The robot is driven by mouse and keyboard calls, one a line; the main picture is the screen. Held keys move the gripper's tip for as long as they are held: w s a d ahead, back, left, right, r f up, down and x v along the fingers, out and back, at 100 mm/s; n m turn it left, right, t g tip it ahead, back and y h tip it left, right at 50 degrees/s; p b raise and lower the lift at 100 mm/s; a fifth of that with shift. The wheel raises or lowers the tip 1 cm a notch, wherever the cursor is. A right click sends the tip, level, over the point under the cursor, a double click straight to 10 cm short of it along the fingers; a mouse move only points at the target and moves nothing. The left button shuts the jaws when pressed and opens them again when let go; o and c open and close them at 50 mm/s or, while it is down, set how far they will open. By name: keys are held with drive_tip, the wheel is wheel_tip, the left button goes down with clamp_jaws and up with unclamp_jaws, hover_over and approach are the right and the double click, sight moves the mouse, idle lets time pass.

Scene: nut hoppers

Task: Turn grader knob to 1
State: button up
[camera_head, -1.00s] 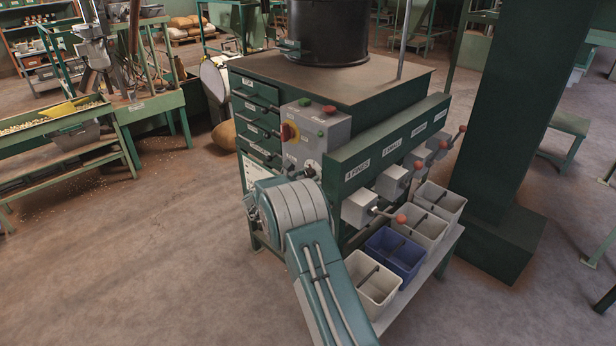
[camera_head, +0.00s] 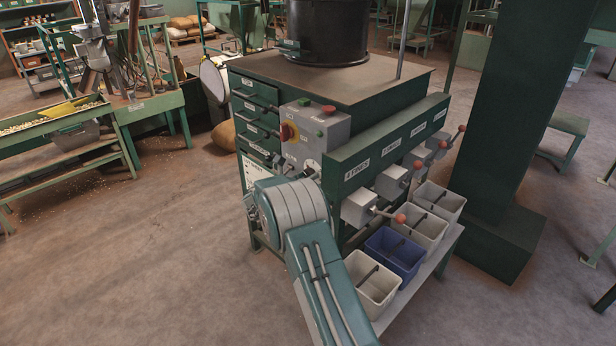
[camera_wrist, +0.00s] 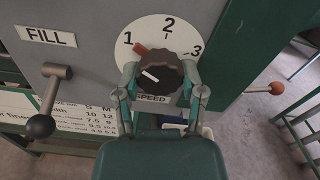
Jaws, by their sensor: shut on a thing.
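The black grader knob (camera_wrist: 158,78) sits on a white round dial (camera_wrist: 183,40) marked 1, 2 and 3, with a SPEED label below it. Its red pointer (camera_wrist: 141,51) points up and left, close to the 1. My gripper (camera_wrist: 160,88) is shut on the knob, one finger on each side. In the head view part of the dial (camera_head: 313,163) shows beyond my arm. My fingertips are not clear there.
A FILL lever (camera_wrist: 47,103) with a black ball stands left of the dial. The grey control box (camera_head: 315,129) has a red and yellow switch. Levers with red balls and several bins, one blue (camera_head: 395,252), are on the right.

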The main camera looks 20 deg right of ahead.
drive_tip(key=shift+a+f, duration=0.15)
drive_tip(key=shift+f, duration=0.05)
drive_tip(key=o, duration=1.1)
drive_tip(key=shift+o, duration=0.2)
drive_tip(key=shift+a+r, duration=0.1)
drive_tip(key=v, duration=1.2)
drive_tip(key=shift+w, duration=0.1)
